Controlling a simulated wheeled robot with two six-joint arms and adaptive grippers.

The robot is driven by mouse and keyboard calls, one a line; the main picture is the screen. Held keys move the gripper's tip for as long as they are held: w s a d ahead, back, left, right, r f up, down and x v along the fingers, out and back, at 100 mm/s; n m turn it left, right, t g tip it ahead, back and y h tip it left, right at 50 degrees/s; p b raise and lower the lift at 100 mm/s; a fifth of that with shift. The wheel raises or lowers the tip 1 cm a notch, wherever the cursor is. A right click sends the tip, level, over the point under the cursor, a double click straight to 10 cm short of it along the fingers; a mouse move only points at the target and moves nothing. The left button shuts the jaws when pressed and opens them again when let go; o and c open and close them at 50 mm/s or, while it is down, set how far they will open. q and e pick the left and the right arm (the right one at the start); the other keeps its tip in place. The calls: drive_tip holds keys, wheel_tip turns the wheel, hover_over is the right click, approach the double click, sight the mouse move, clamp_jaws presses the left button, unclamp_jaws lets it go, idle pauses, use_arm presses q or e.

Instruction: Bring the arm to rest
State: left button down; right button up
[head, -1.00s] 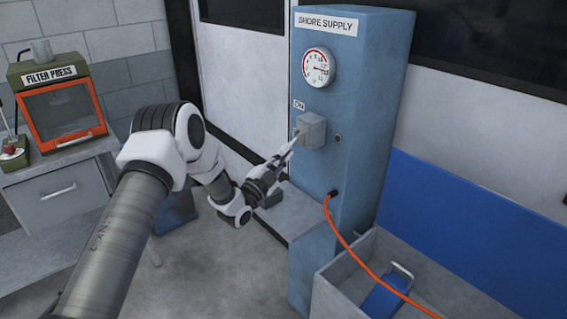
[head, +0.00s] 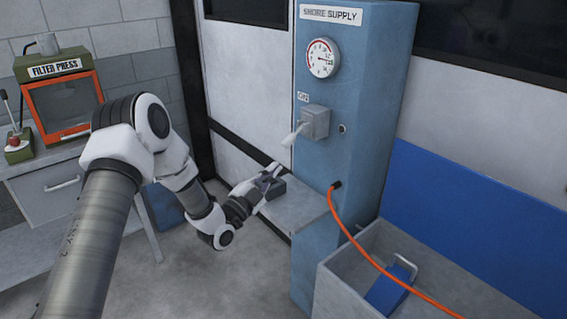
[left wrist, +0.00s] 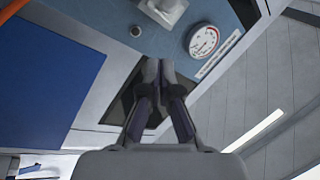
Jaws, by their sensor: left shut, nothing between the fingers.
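My left gripper (head: 272,173) is shut and empty in the head view, low and to the left of the blue Shore Supply cabinet (head: 355,150). It also shows in the left wrist view (left wrist: 158,65), with its fingertips together. The grey switch box (head: 316,122) on the cabinet has a pale lever (head: 293,134) that points down and left. The gripper is apart from the lever, below and left of it. My right gripper is in neither view.
A grey ledge (head: 295,208) and a dark block (head: 288,187) lie close to the gripper. An orange hose (head: 362,250) runs from the cabinet over a grey bin (head: 335,285). A gauge (head: 321,58) sits above the switch. The filter press (head: 62,100) stands at left on a bench.

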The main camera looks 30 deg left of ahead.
use_arm(q)
drive_tip(key=s+d+f+n+g, duration=0.1)
drive_tip(key=s+d+f+g, duration=0.4)
drive_tip(key=f, duration=0.4)
drive_tip(key=s+d+f+g, duration=0.2)
drive_tip(key=s+d+f, duration=0.3)
drive_tip(key=f, duration=0.4)
drive_tip(key=s+d+f+n+g, duration=0.1)
drive_tip(key=s+d+f+g, duration=0.3)
drive_tip(key=s+f, duration=0.4)
drive_tip(key=s+a+f+n+g+y, duration=0.1)
drive_tip(key=s+f+n+g, duration=0.1)
drive_tip(key=s, duration=0.5)
drive_tip(key=s+a+f+n+g+y, duration=0.1)
drive_tip(key=s+f+n+g, duration=0.2)
drive_tip(key=s, duration=0.5)
drive_tip(key=s+a+f+n+g+y, duration=0.1)
drive_tip(key=s+f+n+g, duration=0.1)
drive_tip(key=s+n+g, duration=0.3)
drive_tip(key=s+n, duration=0.1)
drive_tip(key=s, duration=0.1)
drive_tip(key=shift+s+f+y, duration=0.2)
drive_tip(key=shift+s+y, duration=0.15)
drive_tip(key=shift+y, duration=0.05)
drive_tip(key=shift+w, duration=0.1)
